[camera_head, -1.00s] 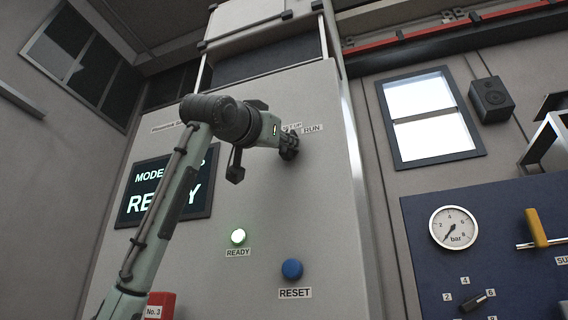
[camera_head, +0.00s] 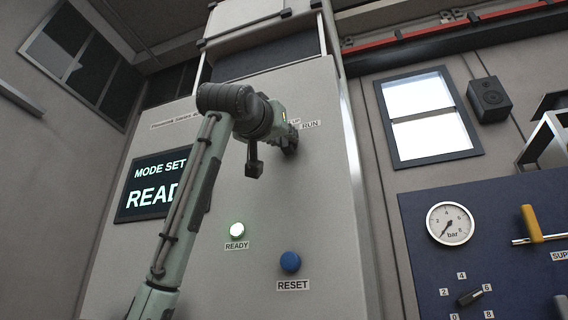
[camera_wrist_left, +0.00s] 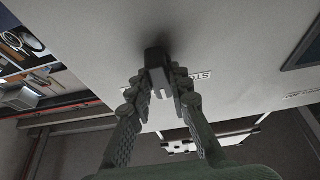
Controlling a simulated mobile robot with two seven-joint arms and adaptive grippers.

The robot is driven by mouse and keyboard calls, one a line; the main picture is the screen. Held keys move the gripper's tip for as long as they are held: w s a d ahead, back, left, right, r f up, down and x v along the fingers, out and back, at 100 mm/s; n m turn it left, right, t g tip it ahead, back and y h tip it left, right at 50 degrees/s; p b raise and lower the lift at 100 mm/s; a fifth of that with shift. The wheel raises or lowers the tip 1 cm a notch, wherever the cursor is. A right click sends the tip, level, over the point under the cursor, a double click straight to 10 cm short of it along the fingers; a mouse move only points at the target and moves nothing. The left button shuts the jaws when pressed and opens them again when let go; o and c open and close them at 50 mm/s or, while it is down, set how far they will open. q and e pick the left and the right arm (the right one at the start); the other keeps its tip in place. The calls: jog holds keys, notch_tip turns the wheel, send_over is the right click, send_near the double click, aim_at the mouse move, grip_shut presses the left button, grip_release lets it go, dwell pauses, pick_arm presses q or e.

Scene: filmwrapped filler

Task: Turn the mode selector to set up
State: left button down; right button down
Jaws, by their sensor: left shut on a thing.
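The mode selector (camera_wrist_left: 157,60) is a dark knob on the pale panel, seen in the left wrist view between my finger pads. My left gripper (camera_wrist_left: 160,88) is shut on it. In the head view my left gripper (camera_head: 290,139) is at the panel's upper right and hides the knob. A RUN label (camera_head: 310,124) is right of the gripper, and a partly covered label ending in "UP" (camera_head: 295,122) is beside it. The display (camera_head: 150,185) shows "MODE SET" and "READ", its right part hidden by my arm. My right gripper is not in view.
A blue board (camera_head: 420,275) with a pressure gauge (camera_head: 450,223), a yellow-handled lever (camera_head: 532,224) and a dial (camera_head: 470,297) is at right. The panel around the gripper is flat.

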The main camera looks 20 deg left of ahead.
pick_arm(q)
jog(key=c, duration=1.4)
grip_release()
jog(key=v, duration=1.2)
